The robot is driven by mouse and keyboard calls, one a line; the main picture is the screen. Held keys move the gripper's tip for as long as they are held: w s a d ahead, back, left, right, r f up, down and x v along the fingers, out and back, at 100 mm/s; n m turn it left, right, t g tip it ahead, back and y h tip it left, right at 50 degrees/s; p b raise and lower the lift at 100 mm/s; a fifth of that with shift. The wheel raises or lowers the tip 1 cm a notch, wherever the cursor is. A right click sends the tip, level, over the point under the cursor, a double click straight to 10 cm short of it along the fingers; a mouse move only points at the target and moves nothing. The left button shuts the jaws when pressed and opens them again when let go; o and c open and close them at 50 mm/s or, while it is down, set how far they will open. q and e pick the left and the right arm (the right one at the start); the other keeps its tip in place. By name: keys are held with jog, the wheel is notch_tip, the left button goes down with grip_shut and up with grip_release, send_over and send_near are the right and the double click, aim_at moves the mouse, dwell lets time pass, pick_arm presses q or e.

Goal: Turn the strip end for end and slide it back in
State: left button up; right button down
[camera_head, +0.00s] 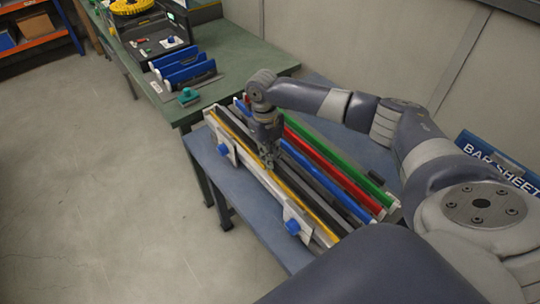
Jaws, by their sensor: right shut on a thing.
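A long chassis rack (322,238) on the blue-grey table holds several parallel coloured strips. From left to right I see a yellow strip (289,194), a dark strip (318,205), a blue strip (324,178), a red strip (335,172) and a green strip (337,158). My right gripper (269,163) points down into the rack about midway along it and is shut on the dark strip, between the yellow and blue ones. Its fingertips are small and partly hidden among the strips. The dark strip lies along its row. My left gripper is not in view.
Two blue knobs (292,227) on white plates stick out from the rack's near side. A green bench (240,58) behind carries blue holders (186,66), a teal item (188,96) and a yellow reel (131,6). A blue sign (497,162) stands at right. The floor at left is clear.

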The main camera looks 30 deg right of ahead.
jog(key=c, duration=1.6)
grip_release()
jog(key=shift+f, duration=0.1)
notch_tip(320, 180, up, 12)
jog(key=w, duration=0.1)
jog(key=shift+w, duration=0.2)
jog(key=shift+a, duration=0.1)
